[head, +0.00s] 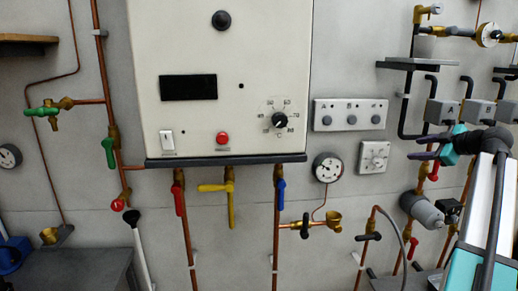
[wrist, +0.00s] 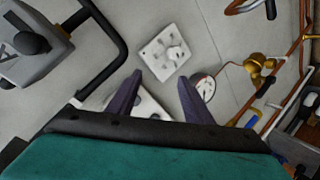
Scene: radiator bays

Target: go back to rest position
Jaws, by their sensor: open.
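My gripper (head: 414,148) is at the right of the head view, in front of the wall, with its dark purple fingers pointing left. In the wrist view my gripper (wrist: 159,77) has its two fingers well apart, with nothing between the tips. Beyond the tips is a white square plate with a knob (wrist: 165,52); the same plate shows in the head view (head: 373,157), left of the fingers. My gripper appears apart from it, though the exact gap to the wall cannot be told.
A white boiler panel (head: 240,75) fills the middle of the wall, with coloured valves on pipes below. Grey boxes (head: 445,110) and a black pipe are close to my gripper. A grey cylinder on brass fittings (head: 424,210) sits below it. A round gauge (head: 327,167) is farther left.

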